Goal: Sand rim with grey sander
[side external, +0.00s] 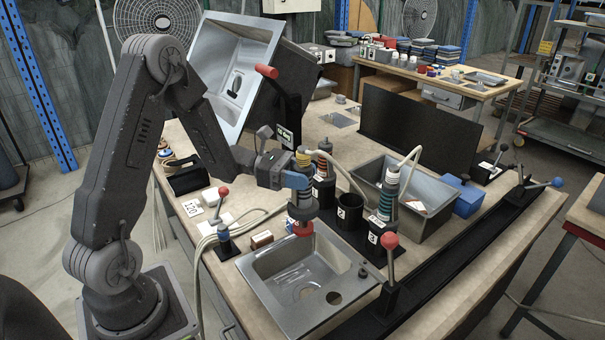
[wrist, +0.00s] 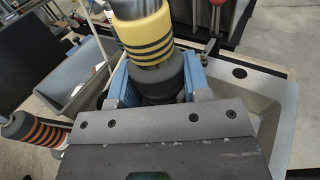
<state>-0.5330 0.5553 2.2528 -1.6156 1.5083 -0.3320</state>
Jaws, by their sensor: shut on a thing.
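My gripper (side external: 297,181) is shut on an upright sander (side external: 303,160) with yellow bands at its top and a red foot. In the wrist view, its yellow and black handle (wrist: 143,35) stands between my blue fingers (wrist: 158,85). I cannot tell if this is the grey sander. A steel sink (side external: 257,273) lies on the bench, and its rim also shows in the wrist view (wrist: 285,110). The red foot is at the sink's far rim corner; I cannot tell whether it touches. Another sander (side external: 390,190) with teal and white bands stands in a holder.
An orange-banded tool (side external: 324,168) stands close behind my gripper. Black holder 2 (side external: 344,213) is empty. A grey basin (side external: 424,222) and a blue box (side external: 468,201) stand right. A red-knobbed lever (side external: 391,255) rises by the sink's right side. A tilted sink (side external: 228,75) stands behind.

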